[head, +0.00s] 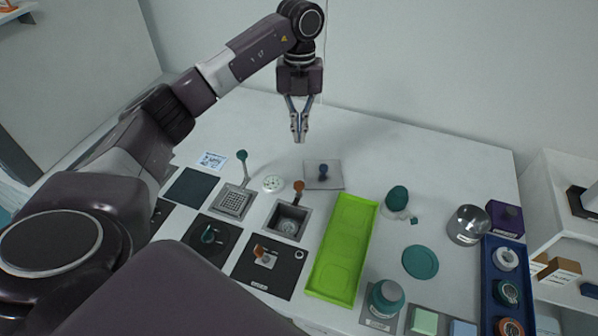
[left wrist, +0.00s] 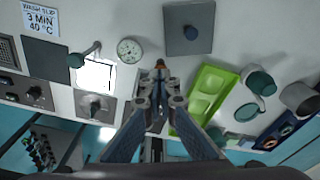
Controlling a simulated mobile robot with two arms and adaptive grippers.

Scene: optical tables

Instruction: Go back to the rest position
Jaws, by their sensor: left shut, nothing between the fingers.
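My left gripper (head: 298,140) hangs above the back middle of the white table (head: 390,145), pointing down. Its fingertips are together with nothing between them. In the left wrist view the shut left gripper (left wrist: 160,85) is seen from above, over the table. Below and to its right in the head view lies a grey plate with a blue knob (head: 323,172), apart from the fingers. My left arm comes in from the left and covers part of the table's left side. My right gripper is in neither view.
A green tray (head: 342,250) lies mid-table. A sink-like basin (head: 288,222), a drain grid with a teal lever (head: 233,202) and a round dial (head: 273,184) stand left of it. A teal egg shape (head: 397,198), metal bowl (head: 468,225) and blue rack (head: 506,285) stand right. The back edge is clear.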

